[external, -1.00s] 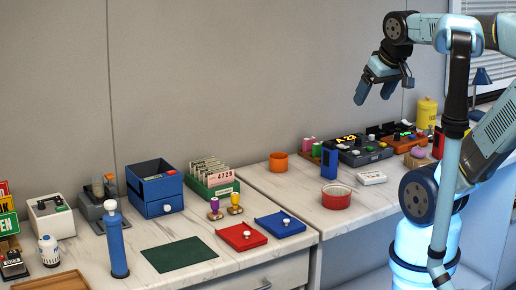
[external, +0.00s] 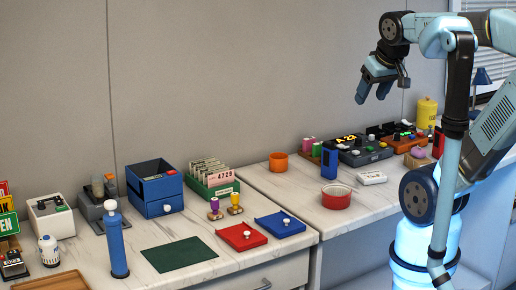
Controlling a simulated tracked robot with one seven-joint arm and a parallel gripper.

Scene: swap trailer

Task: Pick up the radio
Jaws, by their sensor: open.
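My gripper (external: 373,92) hangs open and empty in the air above the right counter, in front of the wall, with its fingers pointing down. I cannot tell for sure which thing is the radio. A dark box with a lit orange display (external: 350,139) stands at the back of the right counter, below my gripper. A small upright blue device (external: 329,164) stands in front of it, to the left. A dark box with several coloured knobs (external: 366,156) sits beside the display. My gripper is well above all of these and touches none.
A red round tin (external: 336,197), a white flat box (external: 371,178) and an orange cup (external: 278,162) stand on the right counter. A yellow canister (external: 426,113) is at the back right. The left counter holds a blue drawer box (external: 155,188) and a green mat (external: 178,254).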

